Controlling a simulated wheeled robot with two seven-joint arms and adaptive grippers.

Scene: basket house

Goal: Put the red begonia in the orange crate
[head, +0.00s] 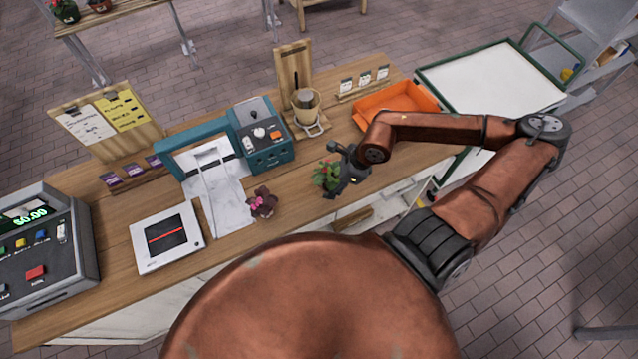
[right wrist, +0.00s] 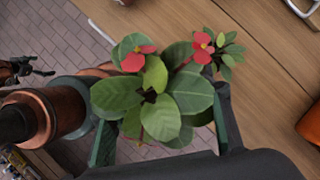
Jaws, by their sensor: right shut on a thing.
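The red begonia (head: 326,175) has green leaves and small red flowers. My right gripper (head: 342,180) is shut on it near the counter's front edge. In the right wrist view the begonia (right wrist: 160,95) fills the middle, between the two fingers, and its leaves hide its base. I cannot tell whether it touches the counter. The orange crate (head: 420,96) sits on the counter at the back right, beyond my right forearm, which hides part of its front. Its orange side also shows at the right edge of the right wrist view (right wrist: 310,125).
A small potted plant with pink flowers (head: 263,203) stands left of the begonia on the wooden counter (head: 300,192). A teal device (head: 262,140), a wooden stand (head: 294,75), a flat scanner (head: 166,238) and a cash register (head: 42,262) occupy the counter. A green-edged white cart (head: 490,80) stands right.

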